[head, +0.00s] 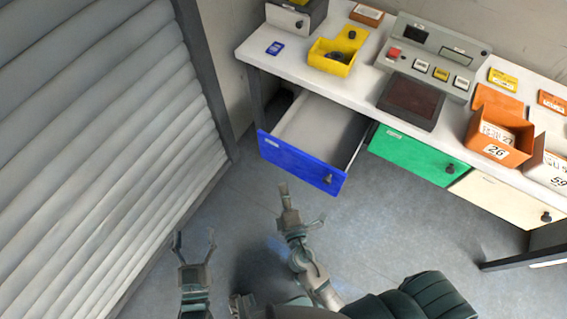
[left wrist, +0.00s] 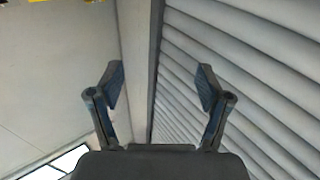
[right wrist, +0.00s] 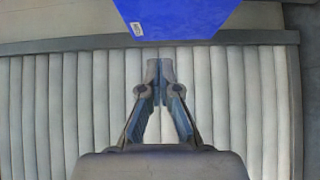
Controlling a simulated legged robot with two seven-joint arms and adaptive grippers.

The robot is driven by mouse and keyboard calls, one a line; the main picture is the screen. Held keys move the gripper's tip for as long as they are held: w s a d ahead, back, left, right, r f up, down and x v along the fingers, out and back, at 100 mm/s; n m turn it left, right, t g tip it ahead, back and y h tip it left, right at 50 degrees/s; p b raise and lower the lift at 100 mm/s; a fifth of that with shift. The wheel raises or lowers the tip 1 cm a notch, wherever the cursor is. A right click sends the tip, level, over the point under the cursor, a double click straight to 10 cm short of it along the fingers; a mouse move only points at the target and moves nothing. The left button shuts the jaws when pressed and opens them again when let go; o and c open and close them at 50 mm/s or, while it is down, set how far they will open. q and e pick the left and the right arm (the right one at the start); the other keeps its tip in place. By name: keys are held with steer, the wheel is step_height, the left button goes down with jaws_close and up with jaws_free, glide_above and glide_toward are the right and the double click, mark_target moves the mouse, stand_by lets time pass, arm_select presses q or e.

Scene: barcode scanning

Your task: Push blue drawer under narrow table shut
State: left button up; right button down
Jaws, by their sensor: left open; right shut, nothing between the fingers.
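The blue drawer (head: 300,163) under the narrow table (head: 362,99) is pulled well out, and its light inside looks empty. It has a dark knob (head: 328,179) near the right end of its front. My right gripper (head: 284,190) is shut and empty, in front of the drawer and apart from it in the head view. In the right wrist view the blue drawer front (right wrist: 180,18) is at the top, beyond the shut fingertips (right wrist: 155,66). My left gripper (head: 194,240) is open and empty, low and left, near the shutter. Its spread fingers also show in the left wrist view (left wrist: 161,82).
A green drawer (head: 415,155) and a cream drawer (head: 505,195) sit flush to the right. The tabletop holds a yellow bin (head: 330,68), a scanner console (head: 430,55) and orange bins (head: 495,140). A ribbed shutter (head: 90,130) stands at the left. Floor before the drawer is clear.

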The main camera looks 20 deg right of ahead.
mark_target(283, 154)
steer(key=w+d, duration=0.1)
steer(key=w, duration=0.1)
steer(key=w+d+p, duration=0.1)
steer(key=w, duration=0.2)
steer(key=w+d, duration=0.1)
steer(key=w, duration=0.2)
steer(key=shift+w, duration=0.1)
steer(key=shift+w+d+p, duration=0.25)
steer(key=shift+d+p, duration=0.05)
steer(key=shift+d, duration=0.15)
arm_select(q)
steer(key=f+g, duration=0.2)
steer(key=f, duration=0.1)
steer(key=s+a+f+g+y, duration=0.1)
steer(key=shift+f+g, duration=0.4)
steer(key=shift+a, duration=0.1)
